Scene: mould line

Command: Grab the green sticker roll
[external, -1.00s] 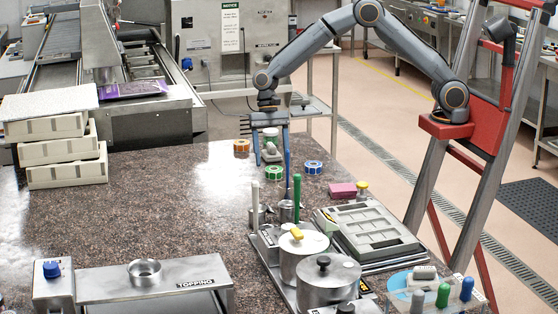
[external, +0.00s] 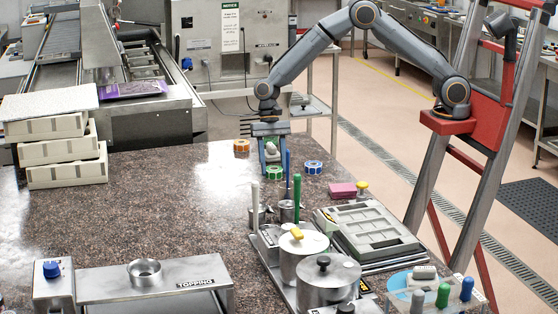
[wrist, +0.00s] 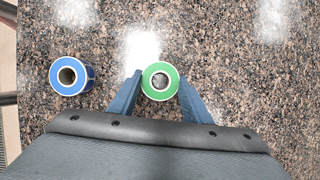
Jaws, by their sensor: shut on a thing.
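The green sticker roll (wrist: 160,68) lies on the speckled counter in the wrist view, with its hole facing up. My gripper (wrist: 158,82) has one blue finger on each side of it and is shut on the roll. In the external view the green roll (external: 274,173) is low between the fingers of my gripper (external: 273,168), at counter level. I cannot tell any gap between the roll and the counter.
A blue sticker roll (wrist: 71,76) lies to the left of the green one in the wrist view. An orange roll (external: 241,146) stands behind in the external view. Upright handles, one blue (external: 288,172) and one green (external: 297,190), rise just in front.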

